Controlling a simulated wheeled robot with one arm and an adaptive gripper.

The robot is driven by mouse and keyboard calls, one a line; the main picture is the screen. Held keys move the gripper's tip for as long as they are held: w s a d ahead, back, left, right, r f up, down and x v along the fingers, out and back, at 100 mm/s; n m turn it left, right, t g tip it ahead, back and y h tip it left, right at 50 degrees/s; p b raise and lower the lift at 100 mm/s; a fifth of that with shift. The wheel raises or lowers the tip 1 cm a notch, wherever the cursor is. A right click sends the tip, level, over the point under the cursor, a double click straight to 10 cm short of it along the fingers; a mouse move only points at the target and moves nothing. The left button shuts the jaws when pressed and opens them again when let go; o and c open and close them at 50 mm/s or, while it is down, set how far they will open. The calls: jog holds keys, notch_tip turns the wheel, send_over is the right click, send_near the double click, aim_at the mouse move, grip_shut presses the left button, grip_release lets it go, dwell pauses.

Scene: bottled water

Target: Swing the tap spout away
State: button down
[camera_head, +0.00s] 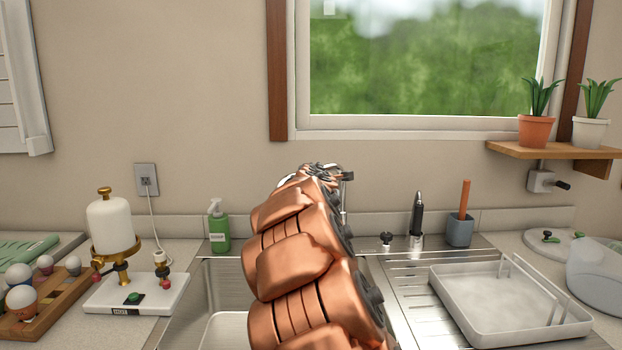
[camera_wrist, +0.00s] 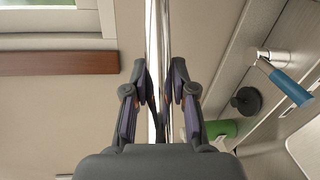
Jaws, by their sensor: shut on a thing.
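The tap spout is a thin chrome tube; in the wrist view the spout (camera_wrist: 158,30) runs from the top edge down between my fingers. My gripper (camera_wrist: 159,75) has one dark finger on each side of the tube and is shut on it. In the head view, my copper-coloured arm reaches over the sink and hides most of the tap. A short chrome part of the tap (camera_head: 345,198) shows just right of my arm's end. My gripper's fingers are mostly hidden there, and the tap's base cannot be seen.
A steel sink (camera_head: 218,285) lies under my arm. A green soap bottle (camera_head: 219,232) stands left behind it. The window wall is close behind.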

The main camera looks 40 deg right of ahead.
dwell(0.4)
jog(key=c, duration=0.9)
grip_release()
jog(key=v, duration=1.2)
jog(key=shift+f, duration=0.1)
